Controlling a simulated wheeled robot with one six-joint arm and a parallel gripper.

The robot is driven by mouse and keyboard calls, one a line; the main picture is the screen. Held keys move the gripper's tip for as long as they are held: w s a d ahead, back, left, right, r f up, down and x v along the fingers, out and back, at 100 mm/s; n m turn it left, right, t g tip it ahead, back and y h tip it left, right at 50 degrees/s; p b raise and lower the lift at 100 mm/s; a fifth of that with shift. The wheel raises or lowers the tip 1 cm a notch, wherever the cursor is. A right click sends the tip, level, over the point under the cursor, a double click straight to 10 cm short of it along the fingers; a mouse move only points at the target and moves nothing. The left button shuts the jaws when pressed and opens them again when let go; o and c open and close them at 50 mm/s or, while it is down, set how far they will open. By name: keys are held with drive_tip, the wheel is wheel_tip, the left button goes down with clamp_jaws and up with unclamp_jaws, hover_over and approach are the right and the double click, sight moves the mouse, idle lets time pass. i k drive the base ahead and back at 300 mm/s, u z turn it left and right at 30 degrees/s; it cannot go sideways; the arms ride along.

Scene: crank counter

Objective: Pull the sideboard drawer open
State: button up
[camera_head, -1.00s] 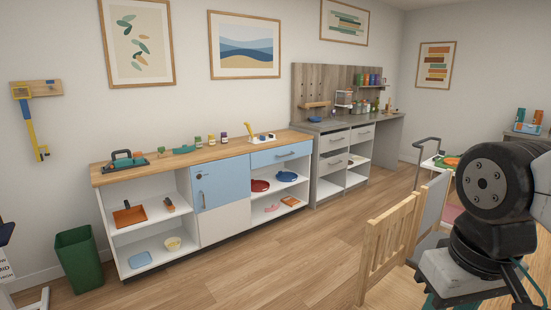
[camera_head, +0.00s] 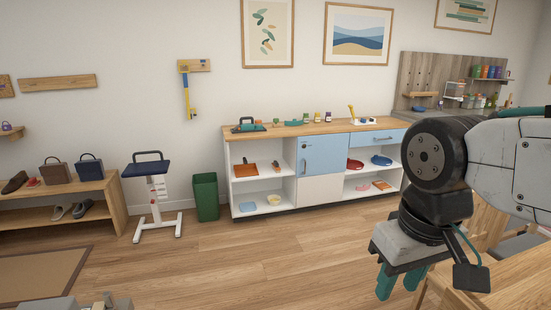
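The sideboard (camera_head: 240,165) stands against the back wall, white with a wooden top. Its light-blue drawer (camera_head: 366,140) is at the upper right, with a bar handle (camera_head: 383,138). The drawer front looks flush with the sideboard, so it is shut. My gripper (camera_head: 400,284) is in the right foreground, pointing down, well apart from the drawer. Its two teal fingers are spread with a gap between them and nothing visible in it. My arm passes close to the drawer's right end in the picture.
A blue door (camera_head: 323,155) is left of the drawer. Open shelves below hold dishes. A green bin (camera_head: 206,197), a stand with a dark-blue top (camera_head: 147,168) and a shoe bench (camera_head: 105,188) stand left. A wooden table (camera_head: 515,283) is near right. The middle floor is clear.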

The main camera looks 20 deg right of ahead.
sight(378, 137)
drive_tip(key=z, duration=0.05)
drive_tip(key=i, duration=1.55)
drive_tip(key=z, duration=0.4)
drive_tip(key=i, duration=2.05)
drive_tip(key=z, duration=0.95)
drive_tip(key=i, duration=1.6)
drive_tip(key=z, duration=0.4)
